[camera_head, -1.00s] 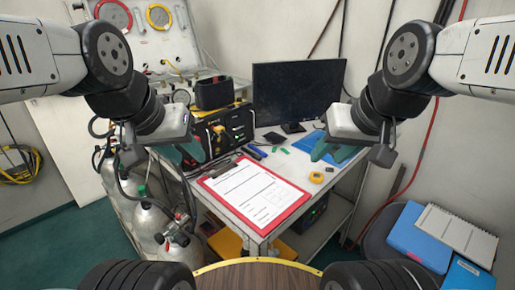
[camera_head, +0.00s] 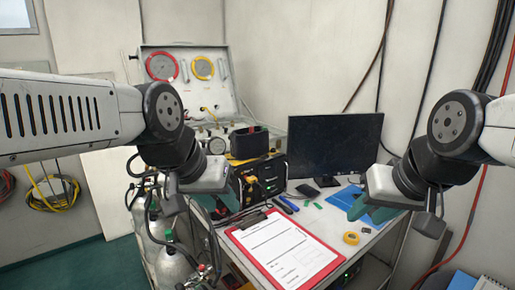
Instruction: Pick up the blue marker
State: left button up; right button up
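A blue marker (camera_head: 289,203) lies on the white table top, beyond the clipboard and in front of the black panel box. A dark pen-like item lies close along its left side. My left gripper (camera_head: 222,202) hangs left of the marker, over the table's left side, apart from it. My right gripper (camera_head: 360,207) is to the right of the marker, in front of the blue folder (camera_head: 384,213), also apart from it. Both grippers show teal fingers, and the gap between them is not clear. I see nothing held in either.
A red clipboard (camera_head: 247,256) with paper covers the table's front left. A yellow tape roll (camera_head: 351,238) and small green pieces lie to the right. A monitor (camera_head: 335,146) and a black panel box (camera_head: 262,180) stand behind. Gas cylinders (camera_head: 172,265) stand left of the table.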

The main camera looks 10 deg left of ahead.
aim_at(294, 207)
jog(key=i+l, duration=0.1)
jog(key=l, duration=0.35)
jog(key=i+l+z, duration=0.1)
jog(key=l, duration=0.35)
jog(key=i+l, duration=0.45)
jog(key=l, duration=0.15)
